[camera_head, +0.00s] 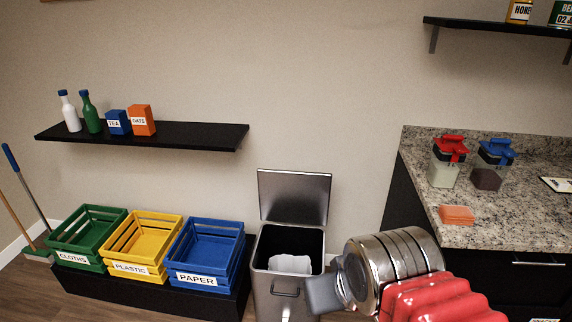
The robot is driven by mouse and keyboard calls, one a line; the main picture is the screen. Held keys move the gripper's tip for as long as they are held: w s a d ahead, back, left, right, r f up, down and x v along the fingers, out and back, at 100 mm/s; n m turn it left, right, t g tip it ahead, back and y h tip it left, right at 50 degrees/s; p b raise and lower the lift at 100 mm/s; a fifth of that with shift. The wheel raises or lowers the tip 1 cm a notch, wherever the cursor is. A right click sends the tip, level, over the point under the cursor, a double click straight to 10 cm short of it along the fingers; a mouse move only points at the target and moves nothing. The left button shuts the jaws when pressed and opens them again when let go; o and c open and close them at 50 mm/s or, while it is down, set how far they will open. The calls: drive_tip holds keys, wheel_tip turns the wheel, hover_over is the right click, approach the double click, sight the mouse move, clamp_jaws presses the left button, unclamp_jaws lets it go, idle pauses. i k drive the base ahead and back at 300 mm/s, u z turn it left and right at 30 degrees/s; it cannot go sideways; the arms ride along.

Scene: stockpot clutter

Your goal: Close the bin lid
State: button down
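The metal bin (264,279) stands on the floor at the lower middle, left of the counter. Its lid (295,197) is open, standing nearly upright at the back of the bin. A white liner or bag (289,264) shows inside the dark opening. A handle is on the bin's front. My gripper (323,294) reaches in from the lower right. Its grey end overlaps the bin's front right side in the picture and lies below the lid. Whether it touches the bin, and whether its fingers are open, I cannot tell.
Green (88,234), yellow (143,245) and blue (208,252) crates sit left of the bin on a black bench (150,293). A granite counter (500,215) with containers is on the right. A black shelf (190,136) hangs on the wall, upper left. The wall above the lid is bare.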

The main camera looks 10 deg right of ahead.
sight(285, 195)
drive_tip(key=z, duration=0.2)
drive_tip(key=i, duration=1.2)
drive_tip(key=z, duration=0.45)
